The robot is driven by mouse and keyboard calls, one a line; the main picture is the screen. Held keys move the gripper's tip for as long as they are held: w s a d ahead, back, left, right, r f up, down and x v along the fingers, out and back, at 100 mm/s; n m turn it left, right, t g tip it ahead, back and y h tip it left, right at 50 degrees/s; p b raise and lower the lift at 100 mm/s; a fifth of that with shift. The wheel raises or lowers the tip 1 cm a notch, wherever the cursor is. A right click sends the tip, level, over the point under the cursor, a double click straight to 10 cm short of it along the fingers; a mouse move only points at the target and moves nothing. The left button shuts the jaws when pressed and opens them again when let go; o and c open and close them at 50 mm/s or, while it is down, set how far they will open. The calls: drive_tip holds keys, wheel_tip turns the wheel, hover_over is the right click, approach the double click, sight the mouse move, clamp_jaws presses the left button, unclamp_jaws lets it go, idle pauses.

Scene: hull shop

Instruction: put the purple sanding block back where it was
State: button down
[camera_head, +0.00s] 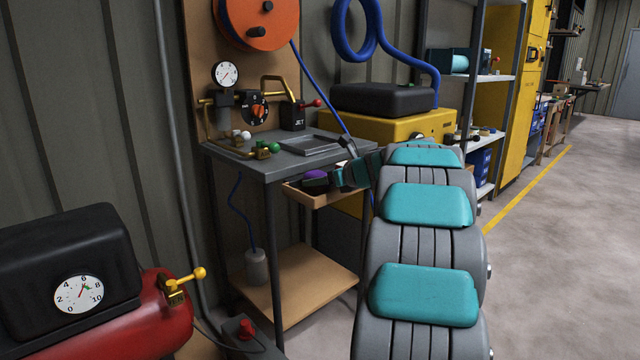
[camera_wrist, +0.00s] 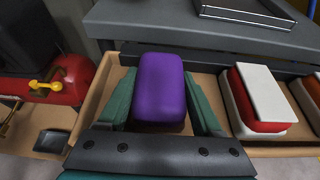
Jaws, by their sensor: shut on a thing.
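The purple sanding block (camera_wrist: 160,88) is between the two green fingers of my gripper (camera_wrist: 161,105) in the wrist view, and the fingers are shut on it. It is over or in the left part of a shallow wooden drawer (camera_wrist: 92,106); I cannot tell whether it touches the drawer floor. In the head view the block (camera_head: 316,178) shows small and partly hidden at the pulled-out drawer (camera_head: 298,194), under the grey bench top. My gripper (camera_head: 330,180) reaches in from the right there.
Red and white blocks (camera_wrist: 262,96) lie in the drawer to the right, with a gap before them. The grey bench top (camera_head: 262,162) overhangs the drawer's back and bears a tray (camera_head: 310,144) and brass fittings. A red compressor (camera_head: 165,315) stands at the front left.

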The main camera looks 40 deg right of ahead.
drive_tip(key=shift+f, duration=0.2)
drive_tip(key=shift+c, duration=0.2)
unclamp_jaws()
drive_tip(key=shift+s+r, duration=0.2)
drive_tip(key=shift+r, duration=0.05)
drive_tip(key=a+v, duration=0.1)
drive_tip(key=v, duration=1)
drive_tip(key=shift+s+d+p, duration=0.3)
drive_tip(key=shift+d+p, duration=0.15)
drive_tip(key=shift+d, duration=0.05)
